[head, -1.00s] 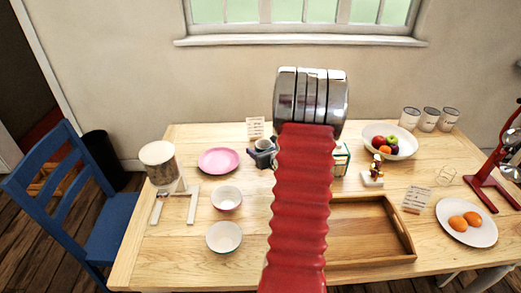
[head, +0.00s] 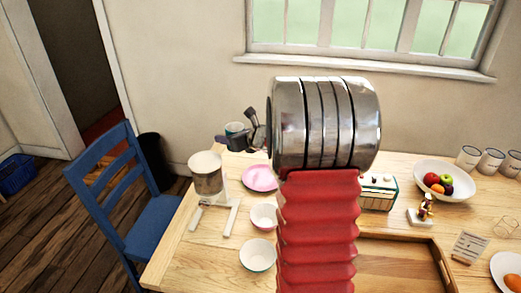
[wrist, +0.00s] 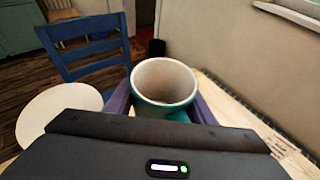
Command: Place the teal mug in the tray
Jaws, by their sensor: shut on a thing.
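The teal mug (head: 234,128) is held up at the end of my arm, seen against the wall above the table's back left part. In the wrist view the mug (wrist: 165,88) is upright and looks empty, with a pale inside and a teal outside. My gripper (head: 238,141) is shut on it; in the wrist view its purple fingers (wrist: 162,108) press on both sides. The wooden tray (head: 440,262) lies on the table at the front right. My red arm hides its left part, and the part in view is empty.
A pink plate (head: 260,178), two bowls (head: 258,256) and a canister on a white stand (head: 206,176) are left of my arm. A box (head: 378,193), a figurine (head: 425,208) and a fruit bowl (head: 430,171) stand behind the tray. A blue chair (head: 125,190) is at the left.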

